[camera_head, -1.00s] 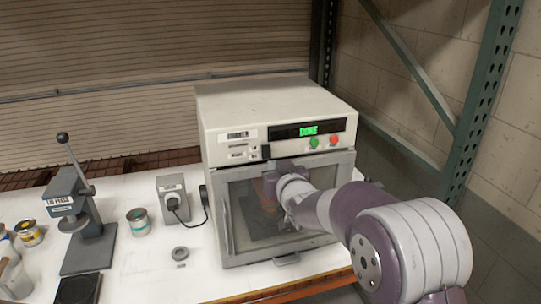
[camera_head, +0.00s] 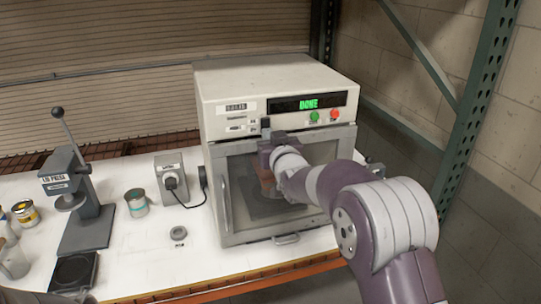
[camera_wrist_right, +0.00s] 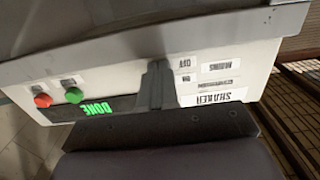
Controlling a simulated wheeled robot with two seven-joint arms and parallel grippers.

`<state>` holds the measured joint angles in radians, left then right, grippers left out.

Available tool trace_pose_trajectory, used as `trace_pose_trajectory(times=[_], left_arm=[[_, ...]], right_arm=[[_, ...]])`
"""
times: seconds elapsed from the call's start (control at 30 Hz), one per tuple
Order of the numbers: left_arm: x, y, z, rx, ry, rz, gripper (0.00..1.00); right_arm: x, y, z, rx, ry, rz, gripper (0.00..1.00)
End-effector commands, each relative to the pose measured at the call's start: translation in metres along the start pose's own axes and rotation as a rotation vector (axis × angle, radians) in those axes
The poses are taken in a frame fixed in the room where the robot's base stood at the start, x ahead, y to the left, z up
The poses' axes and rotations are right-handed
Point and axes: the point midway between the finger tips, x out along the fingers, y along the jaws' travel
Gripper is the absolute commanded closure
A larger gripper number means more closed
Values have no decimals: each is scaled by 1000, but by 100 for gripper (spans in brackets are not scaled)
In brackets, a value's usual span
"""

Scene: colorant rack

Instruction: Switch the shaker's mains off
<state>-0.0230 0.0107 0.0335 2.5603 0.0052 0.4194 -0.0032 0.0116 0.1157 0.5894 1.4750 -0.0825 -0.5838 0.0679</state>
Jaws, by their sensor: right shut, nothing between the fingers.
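The shaker (camera_head: 275,85) is a cream box with a glass-fronted door, closed, on the white bench. Its green display (camera_head: 308,104) reads DONE. In the right wrist view the shaker's front appears upside down, with a SHAKER label (camera_wrist_right: 218,97) and a MAINS label (camera_wrist_right: 221,67) beside OFF and ON marks. My right gripper (camera_head: 265,126) is shut and empty, up at the left part of the control panel, by those marks. Its fingers (camera_wrist_right: 156,85) cover the mains switch, so its position and any contact cannot be told. My left gripper is not in view.
Green (camera_head: 314,116) and red (camera_head: 334,114) buttons sit right of my gripper. A plug box (camera_head: 172,180), an open can (camera_head: 137,203), a grey ring (camera_head: 178,233) and a lid press (camera_head: 84,205) stand left. A green rack post (camera_head: 478,110) rises at right.

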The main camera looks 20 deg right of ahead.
Motion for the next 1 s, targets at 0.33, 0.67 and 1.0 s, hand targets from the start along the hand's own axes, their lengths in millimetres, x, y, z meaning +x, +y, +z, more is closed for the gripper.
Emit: trace_pose_trajectory(times=[0.33, 0.67, 1.0], left_arm=[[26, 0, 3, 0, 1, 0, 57], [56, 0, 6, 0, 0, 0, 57], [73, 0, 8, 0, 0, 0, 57]], right_arm=[[0, 0, 0, 0, 62, 0, 100], [-61, 0, 8, -1, 65, 0, 100], [-123, 0, 9, 0, 63, 1, 100]])
